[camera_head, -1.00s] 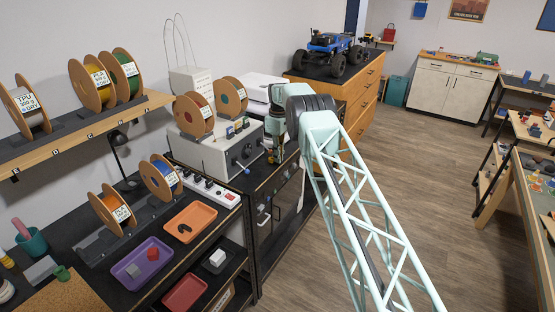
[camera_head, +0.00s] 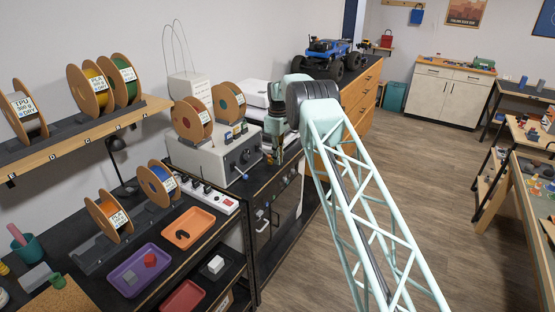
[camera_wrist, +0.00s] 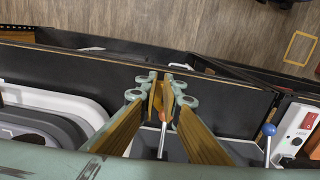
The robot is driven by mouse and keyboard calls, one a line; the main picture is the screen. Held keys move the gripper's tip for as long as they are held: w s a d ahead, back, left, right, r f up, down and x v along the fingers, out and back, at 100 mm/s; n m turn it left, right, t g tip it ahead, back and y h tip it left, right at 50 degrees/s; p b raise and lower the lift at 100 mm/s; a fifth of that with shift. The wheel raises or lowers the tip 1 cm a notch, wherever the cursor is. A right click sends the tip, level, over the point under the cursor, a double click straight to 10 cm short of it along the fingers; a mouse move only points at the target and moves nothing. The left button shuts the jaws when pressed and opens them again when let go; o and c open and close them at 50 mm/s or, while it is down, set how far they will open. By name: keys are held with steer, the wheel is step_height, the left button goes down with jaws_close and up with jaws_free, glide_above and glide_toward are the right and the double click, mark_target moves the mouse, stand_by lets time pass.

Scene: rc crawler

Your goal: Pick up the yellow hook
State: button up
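My gripper (camera_wrist: 166,98) points down over the dark bench top, just right of the grey control box. In the head view my gripper (camera_head: 274,158) is small and partly covered by my own arm. In the wrist view its yellowish fingers converge, with little space between the tips. A narrow orange-yellow piece shows between the tips. I cannot tell whether it is the yellow hook, part of the fingers or something behind them. A thin pale rod with a reddish end (camera_wrist: 162,117) shows between the fingers. No yellow hook can be made out for certain.
The control box (camera_head: 215,158) carries spools and small coloured pieces beside my gripper. A lever with a blue knob (camera_wrist: 269,129) stands to the right in the wrist view. A power strip (camera_head: 208,194) and an orange tray (camera_head: 205,219) lie nearer. The floor (camera_head: 415,170) at right is clear.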

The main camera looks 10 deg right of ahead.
steer(key=s+d+r+b, duration=0.1)
steer(key=s, duration=1.3)
steer(key=shift+r+b, duration=0.15)
steer(key=shift+b, duration=0.25)
steer(key=shift+s+a, duration=0.1)
steer(key=shift+s, duration=0.05)
stand_by(0.6)
